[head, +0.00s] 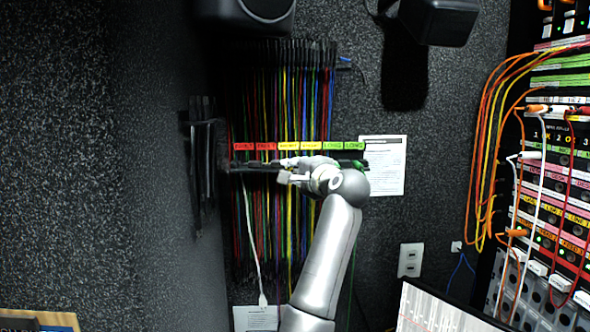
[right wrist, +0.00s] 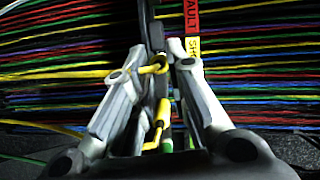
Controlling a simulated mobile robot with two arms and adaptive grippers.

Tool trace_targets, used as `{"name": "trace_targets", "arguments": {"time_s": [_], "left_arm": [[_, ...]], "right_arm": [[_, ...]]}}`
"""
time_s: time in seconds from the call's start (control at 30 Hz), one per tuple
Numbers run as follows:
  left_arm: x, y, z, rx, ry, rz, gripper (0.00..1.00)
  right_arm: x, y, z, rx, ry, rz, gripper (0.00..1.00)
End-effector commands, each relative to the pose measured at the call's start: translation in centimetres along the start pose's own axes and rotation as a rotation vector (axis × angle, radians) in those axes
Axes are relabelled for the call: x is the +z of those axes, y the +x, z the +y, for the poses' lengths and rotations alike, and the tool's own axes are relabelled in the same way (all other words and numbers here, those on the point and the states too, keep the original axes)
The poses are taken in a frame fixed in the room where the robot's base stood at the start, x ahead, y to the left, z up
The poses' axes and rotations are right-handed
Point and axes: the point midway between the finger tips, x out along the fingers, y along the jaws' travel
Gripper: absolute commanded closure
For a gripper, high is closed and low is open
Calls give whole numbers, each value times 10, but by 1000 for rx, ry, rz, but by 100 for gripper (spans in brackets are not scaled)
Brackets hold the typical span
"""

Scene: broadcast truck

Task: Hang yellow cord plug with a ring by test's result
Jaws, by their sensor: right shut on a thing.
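My right gripper (head: 288,174) is at the front of the wall cord rack (head: 237,167), below its label strip. In the right wrist view my right gripper (right wrist: 158,65) is shut on a yellow cord plug (right wrist: 160,108), with its yellow cord curving below it. A yellow ring-like loop (right wrist: 158,64) shows between the fingertips, and a yellow cord runs left from it. The rack's labels are red (head: 254,146), yellow (head: 299,146) and green (head: 344,146). In the wrist view a red label (right wrist: 191,15) reads "AULT" beside a yellow one (right wrist: 193,46). My left gripper is not in view.
Many coloured cords (head: 285,100) hang on the rack. A patch panel (head: 550,180) with orange, white and red cords stands at the right. A paper sheet (head: 391,178) and a wall outlet (head: 411,260) are right of my arm. A screen (head: 430,310) is at the lower right.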

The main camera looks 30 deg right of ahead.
Motion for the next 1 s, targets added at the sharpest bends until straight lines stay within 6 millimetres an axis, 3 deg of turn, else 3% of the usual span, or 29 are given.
{"name": "trace_targets", "arguments": {"time_s": [0.9,0.93,1.0], "left_arm": [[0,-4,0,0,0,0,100],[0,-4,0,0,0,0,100],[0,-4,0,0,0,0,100]], "right_arm": [[-1,1,3,0,0,1,100],[-1,1,3,-1,0,1,81],[-1,1,3,0,0,1,72]]}}
